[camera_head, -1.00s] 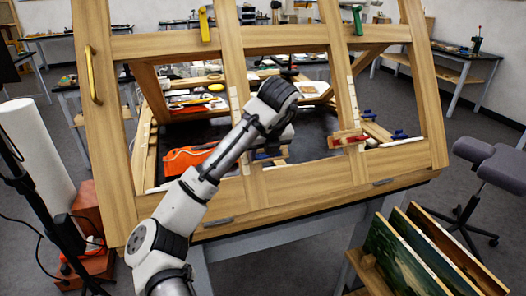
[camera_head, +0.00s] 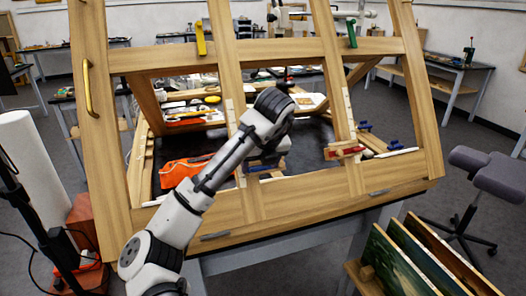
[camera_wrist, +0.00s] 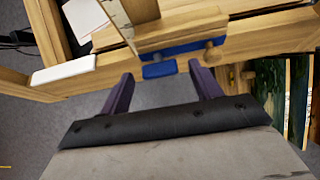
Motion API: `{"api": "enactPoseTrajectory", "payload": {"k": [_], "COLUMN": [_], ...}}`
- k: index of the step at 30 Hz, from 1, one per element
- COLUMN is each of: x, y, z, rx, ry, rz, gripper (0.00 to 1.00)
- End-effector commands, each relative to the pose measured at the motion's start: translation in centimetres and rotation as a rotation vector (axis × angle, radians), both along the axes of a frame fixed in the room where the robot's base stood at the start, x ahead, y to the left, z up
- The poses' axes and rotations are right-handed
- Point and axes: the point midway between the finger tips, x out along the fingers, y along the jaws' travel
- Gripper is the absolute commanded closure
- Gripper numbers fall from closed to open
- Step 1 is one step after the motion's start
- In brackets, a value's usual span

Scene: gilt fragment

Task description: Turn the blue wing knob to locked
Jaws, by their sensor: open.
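In the wrist view a small blue tab (camera_wrist: 160,69), which looks like the wing knob, sits just below a blue strip (camera_wrist: 180,47) on the underside of a wooden block (camera_wrist: 178,31). A round wooden knob is beside it to the right. My gripper (camera_wrist: 161,72) is open, with its two dark purple fingers on either side of the blue tab in the picture. I cannot tell whether they touch it or how deep it lies between them. In the head view my arm hides most of the gripper, and a bit of blue (camera_head: 266,168) shows below it.
A large tilted wooden frame (camera_head: 330,185) with crossbars stands around the work spot. A red clamp (camera_head: 345,152) and blue pieces (camera_head: 390,145) are to the right. An orange pouch (camera_head: 183,172) lies left of my arm. Framed panels (camera_head: 415,250) stand at lower right.

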Motion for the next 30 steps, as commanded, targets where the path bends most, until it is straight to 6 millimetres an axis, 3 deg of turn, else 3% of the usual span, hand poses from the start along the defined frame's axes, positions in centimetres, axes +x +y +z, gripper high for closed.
{"api": "enactPoseTrajectory", "payload": {"k": [21, 30], "x": [-4.7, -5.5], "y": [-1.6, -1.9], "z": [10.4, 12.0], "rx": [0.005, 0.002], "ry": [-0.004, -0.001], "rz": [0.002, 0.002], "gripper": [0.36, 0.36]}}
